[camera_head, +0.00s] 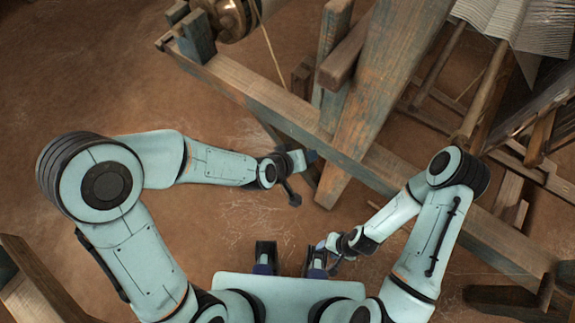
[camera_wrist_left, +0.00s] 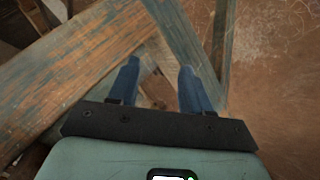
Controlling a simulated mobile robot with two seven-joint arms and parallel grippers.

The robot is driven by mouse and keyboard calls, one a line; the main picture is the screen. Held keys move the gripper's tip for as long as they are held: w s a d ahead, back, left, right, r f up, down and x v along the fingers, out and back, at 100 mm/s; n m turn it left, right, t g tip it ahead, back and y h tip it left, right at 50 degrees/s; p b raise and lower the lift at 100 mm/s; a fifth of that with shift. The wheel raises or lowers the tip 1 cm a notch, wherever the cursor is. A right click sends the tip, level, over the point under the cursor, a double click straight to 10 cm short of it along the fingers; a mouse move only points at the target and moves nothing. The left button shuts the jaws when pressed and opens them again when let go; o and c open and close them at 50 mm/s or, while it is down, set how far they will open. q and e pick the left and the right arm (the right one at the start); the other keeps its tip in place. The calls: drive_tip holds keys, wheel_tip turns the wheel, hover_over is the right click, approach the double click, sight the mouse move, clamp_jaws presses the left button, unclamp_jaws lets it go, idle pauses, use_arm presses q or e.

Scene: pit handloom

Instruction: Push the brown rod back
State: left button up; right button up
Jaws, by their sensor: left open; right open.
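Several brown rods show at the right of the head view. One long rod (camera_head: 483,92) slants down from beneath the pale woven threads; I cannot tell for certain whether it is the task's rod. My left gripper (camera_head: 303,164) is beside the slanted blue-brown loom post, well left of that rod. In the left wrist view its two blue fingers (camera_wrist_left: 160,68) are apart with nothing held between them, in front of weathered timbers. My right gripper (camera_head: 328,254) is small and low, near the front of my body, open and away from the rod.
A long wooden beam (camera_head: 270,96) crosses diagonally between my arms and the loom. A wide slanted post (camera_head: 385,80) stands over it. A roller with wound thread (camera_head: 230,18) sits at the top. Bare brown floor (camera_head: 225,215) lies between my arms.

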use_arm(q)
drive_tip(key=shift+g, duration=0.5)
drive_tip(key=a+f, duration=0.1)
drive_tip(key=s+a+f, duration=0.1)
drive_tip(key=f, duration=0.1)
drive_tip(key=shift+s+a+f, duration=0.1)
drive_tip(key=shift+a+f, duration=0.1)
drive_tip(key=shift+a, duration=0.2)
use_arm(e)
drive_tip(key=shift+s+a+r, duration=0.2)
drive_tip(key=shift+a+r, duration=0.1)
drive_tip(key=shift+a, duration=0.05)
